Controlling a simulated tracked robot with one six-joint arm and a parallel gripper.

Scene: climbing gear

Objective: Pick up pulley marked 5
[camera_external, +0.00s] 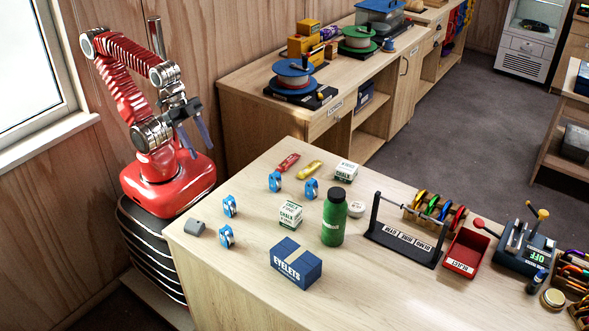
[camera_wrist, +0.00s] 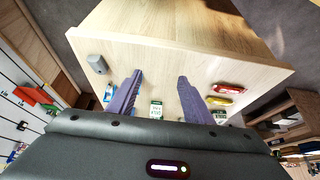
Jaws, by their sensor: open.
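Several blue pulleys with pale wheels stand on the wooden bench in the external view: one at the back left (camera_external: 275,181), one right of it (camera_external: 311,188), one nearer the left edge (camera_external: 230,206) and one in front of that (camera_external: 226,236). Their numbers are too small to read, so I cannot tell which is marked 5. My gripper (camera_external: 200,149) is open and empty, raised above and left of the bench, apart from all pulleys. In the wrist view its two purple-grey fingers (camera_wrist: 160,76) are spread, and a blue pulley (camera_wrist: 107,93) shows partly beside the left finger.
A grey block (camera_external: 194,227), a blue eyelets box (camera_external: 296,263), chalk boxes (camera_external: 290,214) (camera_external: 346,171), a green bottle (camera_external: 334,217) and red (camera_external: 288,162) and yellow (camera_external: 309,170) items surround the pulleys.

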